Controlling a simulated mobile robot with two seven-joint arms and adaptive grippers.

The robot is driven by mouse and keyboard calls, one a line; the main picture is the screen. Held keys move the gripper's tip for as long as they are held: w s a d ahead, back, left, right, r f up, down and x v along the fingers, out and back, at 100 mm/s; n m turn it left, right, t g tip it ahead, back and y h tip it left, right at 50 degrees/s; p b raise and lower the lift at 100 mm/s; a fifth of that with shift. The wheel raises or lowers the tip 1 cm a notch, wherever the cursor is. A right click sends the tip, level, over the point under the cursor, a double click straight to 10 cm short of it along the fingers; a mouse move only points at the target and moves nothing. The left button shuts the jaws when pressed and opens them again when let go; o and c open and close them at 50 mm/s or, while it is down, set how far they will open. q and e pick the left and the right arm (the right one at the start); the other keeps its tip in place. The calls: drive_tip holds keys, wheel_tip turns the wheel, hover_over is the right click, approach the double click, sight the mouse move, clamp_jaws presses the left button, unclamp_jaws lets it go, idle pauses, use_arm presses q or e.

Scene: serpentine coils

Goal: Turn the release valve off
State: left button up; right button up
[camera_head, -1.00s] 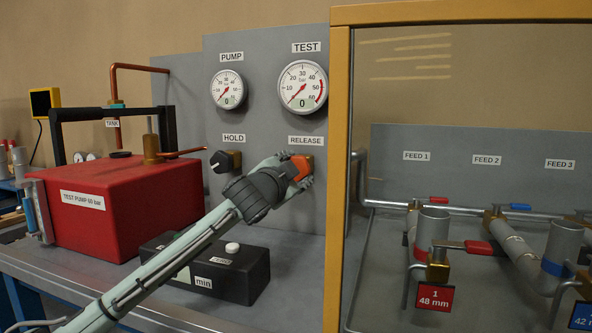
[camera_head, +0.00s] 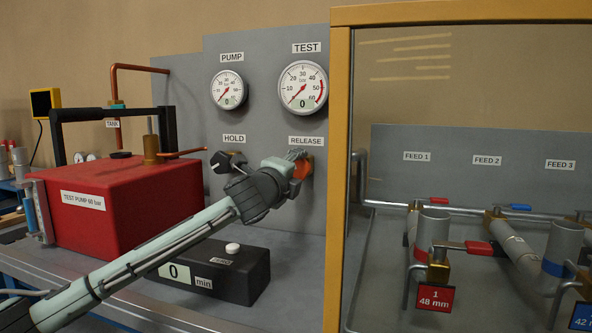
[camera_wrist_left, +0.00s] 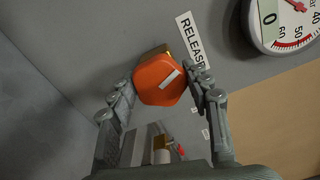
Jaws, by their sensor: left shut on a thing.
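The release valve is an orange knob with a white line on its face, on a brass body under the RELEASE label (camera_head: 306,140). In the head view the orange knob (camera_head: 302,168) is partly hidden by my left gripper (camera_head: 299,163). In the left wrist view the knob (camera_wrist_left: 160,80) sits between the two fingers of my left gripper, which is shut on it. The wrist camera is rolled, so the label and gauge look tilted. My right gripper is not in view.
The black hold valve (camera_head: 222,162) is just left of my left gripper. The pump gauge (camera_head: 228,90) and test gauge (camera_head: 302,88) both read 0. A yellow frame post (camera_head: 339,150) stands close on the right. A black timer box (camera_head: 240,280) and red test pump (camera_head: 120,225) are below left.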

use_arm(q)
drive_tip(key=shift+m, duration=2.2)
drive_tip(key=o, duration=1.2)
drive_tip(key=shift+c, duration=0.2)
drive_tip(key=v, duration=1.2)
